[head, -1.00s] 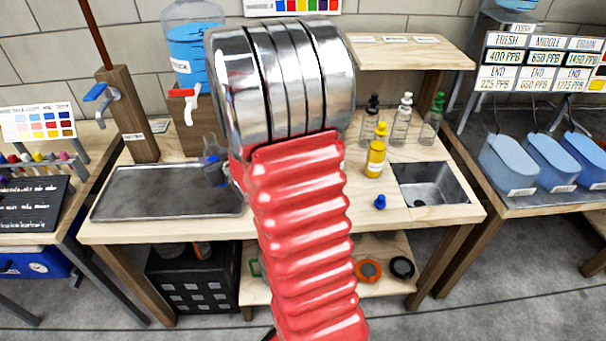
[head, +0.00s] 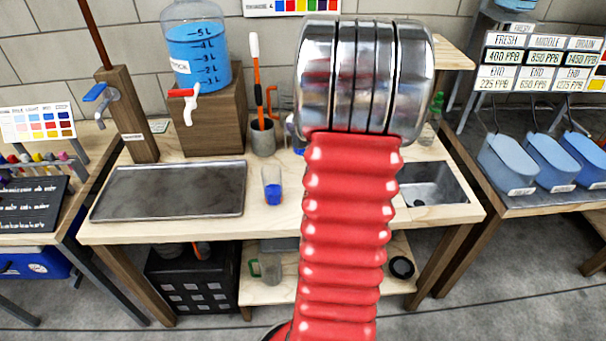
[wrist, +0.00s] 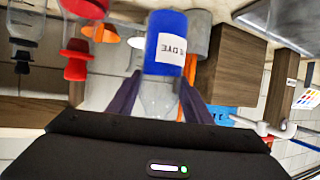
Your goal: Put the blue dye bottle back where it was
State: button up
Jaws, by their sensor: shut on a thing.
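The blue dye bottle (wrist: 165,45) is between the two fingers of my gripper (wrist: 160,100) in the wrist view, its blue, labelled body past the fingertips and a clear part between them. My gripper is shut on it. In the head view my arm hides the gripper and nearly all of the bottle; a little blue shows at the arm's left edge, near the back of the wooden table (head: 215,230). A clear cup with blue liquid (head: 272,188) stands on the table, left of my arm.
A metal tray (head: 170,190) lies at the left. A blue water tank (head: 198,50) on a wooden block (head: 212,120) and a grey holder with tools (head: 262,137) stand behind. A sink (head: 432,184) is at the right. Red and black caps (wrist: 75,60) show in the wrist view.

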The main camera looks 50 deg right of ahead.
jog(key=shift+f, duration=2.9)
jog(key=shift+f, duration=0.1)
jog(key=shift+f, duration=2)
jog(key=o, duration=1.3)
jog(key=shift+f, duration=0.1)
